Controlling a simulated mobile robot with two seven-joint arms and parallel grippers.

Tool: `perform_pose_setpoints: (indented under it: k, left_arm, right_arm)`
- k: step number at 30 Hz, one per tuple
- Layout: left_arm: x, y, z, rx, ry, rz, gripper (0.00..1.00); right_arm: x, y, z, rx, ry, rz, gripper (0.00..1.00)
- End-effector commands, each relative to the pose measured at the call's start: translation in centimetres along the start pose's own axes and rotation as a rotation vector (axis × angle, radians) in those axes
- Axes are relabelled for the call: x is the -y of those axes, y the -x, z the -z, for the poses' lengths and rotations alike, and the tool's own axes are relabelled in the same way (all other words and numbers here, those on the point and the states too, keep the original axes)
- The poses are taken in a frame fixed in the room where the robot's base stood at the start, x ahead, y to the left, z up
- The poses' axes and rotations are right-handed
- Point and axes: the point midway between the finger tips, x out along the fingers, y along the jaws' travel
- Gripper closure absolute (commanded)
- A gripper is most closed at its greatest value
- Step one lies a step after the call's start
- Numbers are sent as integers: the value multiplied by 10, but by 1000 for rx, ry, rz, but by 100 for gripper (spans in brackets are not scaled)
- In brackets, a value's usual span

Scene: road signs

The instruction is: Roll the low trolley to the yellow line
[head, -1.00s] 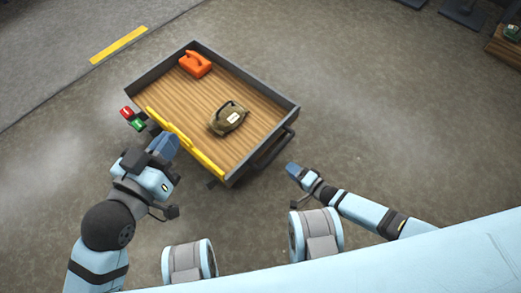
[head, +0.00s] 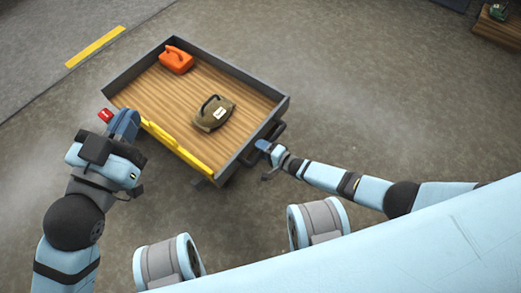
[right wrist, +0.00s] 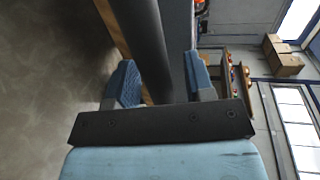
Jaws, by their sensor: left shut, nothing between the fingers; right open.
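The low trolley (head: 228,76) has a wooden deck, dark grey rims and a yellow front edge. It stands tilted in the head view, middle left. The yellow line (head: 95,46) lies on the floor beyond its far left corner. My right gripper (head: 264,147) is open at the trolley's dark handle bar (head: 276,133). In the right wrist view the bar (right wrist: 150,45) runs between the open fingers (right wrist: 160,82). My left gripper (head: 124,124) is shut and empty beside the trolley's near left corner, by a red pedal (head: 105,115).
An orange jerrycan (head: 176,60) and an olive bag (head: 214,113) sit on the deck. A wooden table (head: 499,28) stands at the far right. Concrete floor between trolley and yellow line looks clear.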

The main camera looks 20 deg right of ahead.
Motion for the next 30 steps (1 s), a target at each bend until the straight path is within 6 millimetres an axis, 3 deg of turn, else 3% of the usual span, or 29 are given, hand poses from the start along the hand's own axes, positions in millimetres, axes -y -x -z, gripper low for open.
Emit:
perform_pose_setpoints:
  k: [4,12,13,19,30]
  left_arm:
    - [2,-2,1,-23,-26,3,100]
    - [3,0,4,-27,-39,-1,100]
    - [3,0,4,-26,-40,-1,100]
    - [3,0,3,-23,-40,-2,100]
    - [2,-1,5,-25,-26,2,100]
  right_arm:
    - [0,-10,0,0,1,0,52]
    - [0,-11,0,0,0,-1,52]
    - [0,-11,0,0,0,-1,54]
    - [0,-10,0,0,0,-1,100]
    - [0,-7,0,0,0,0,100]
